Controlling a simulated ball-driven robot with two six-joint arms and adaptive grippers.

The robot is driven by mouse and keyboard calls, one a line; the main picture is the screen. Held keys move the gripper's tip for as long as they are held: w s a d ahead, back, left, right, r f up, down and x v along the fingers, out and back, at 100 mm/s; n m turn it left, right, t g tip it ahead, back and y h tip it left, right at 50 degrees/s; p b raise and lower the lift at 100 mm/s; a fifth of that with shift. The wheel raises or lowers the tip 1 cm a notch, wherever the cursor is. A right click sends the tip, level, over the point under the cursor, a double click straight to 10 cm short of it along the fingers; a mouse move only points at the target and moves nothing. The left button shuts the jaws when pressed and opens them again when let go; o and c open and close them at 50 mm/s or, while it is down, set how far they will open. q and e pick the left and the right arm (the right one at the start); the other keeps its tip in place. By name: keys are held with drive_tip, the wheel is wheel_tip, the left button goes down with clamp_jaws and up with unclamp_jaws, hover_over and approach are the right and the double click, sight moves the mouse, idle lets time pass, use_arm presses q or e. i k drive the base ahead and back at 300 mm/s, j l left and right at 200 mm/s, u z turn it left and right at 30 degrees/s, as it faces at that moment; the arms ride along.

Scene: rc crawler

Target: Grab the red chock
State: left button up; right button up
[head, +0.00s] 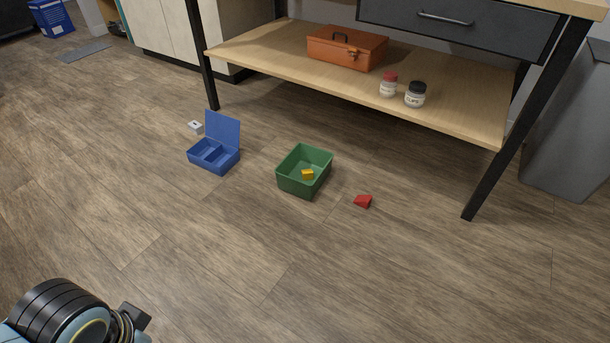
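The red chock (363,201) is a small red wedge-like block lying on the wood floor, right of the green bin and apart from it. The open green bin (289,184) holds a small yellow block (308,174). Part of my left arm shows at the bottom left corner, far from the chock; its gripper fingers cannot be made out. My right gripper is not in the view.
An open blue box (214,157) with its lid raised stands left of the bin, with a small white object (195,127) behind it. A workbench shelf (270,55) carries an orange toolbox (345,49) and two jars; its black leg (487,178) stands right of the chock. The front floor is clear.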

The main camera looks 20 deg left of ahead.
sight(363, 201)
drive_tip(key=i+j, duration=0.15)
drive_tip(key=i, duration=0.25)
drive_tip(key=i+j, duration=0.2)
drive_tip(key=i, duration=0.2)
drive_tip(key=i+j, duration=0.15)
drive_tip(key=i, duration=0.25)
drive_tip(key=i+j, duration=0.2)
drive_tip(key=i, duration=0.25)
